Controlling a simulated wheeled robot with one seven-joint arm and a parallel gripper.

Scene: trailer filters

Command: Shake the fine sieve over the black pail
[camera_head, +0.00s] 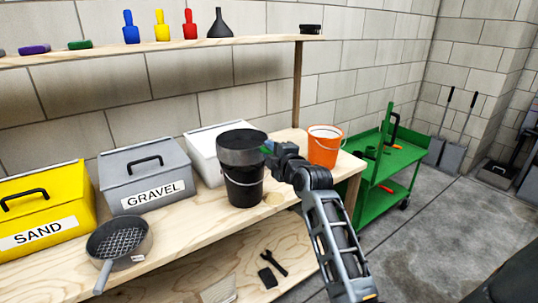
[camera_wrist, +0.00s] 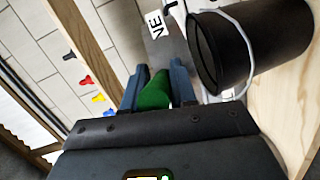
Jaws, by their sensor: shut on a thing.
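The black pail (camera_head: 243,188) stands on the wooden bench, its pale wire handle hanging in front. It also shows in the wrist view (camera_wrist: 265,48), lying sideways in the tilted picture. A dark round sieve (camera_head: 242,148) is level directly over its mouth in the head view; I cannot tell whether it touches the rim. My gripper (camera_head: 268,148) is at its right side, shut on a green handle (camera_wrist: 155,90), which sits between the fingers in the wrist view. A second sieve (camera_head: 118,238), with coarse mesh and a grey handle, lies at the bench's front left.
The yellow SAND bin (camera_head: 42,208), grey GRAVEL bin (camera_head: 150,170) and a pale bin (camera_head: 207,160) line the bench left of the pail. An orange bucket (camera_head: 325,148) stands right of my gripper. A shelf (camera_head: 130,50) runs above. A green cart (camera_head: 385,160) stands right.

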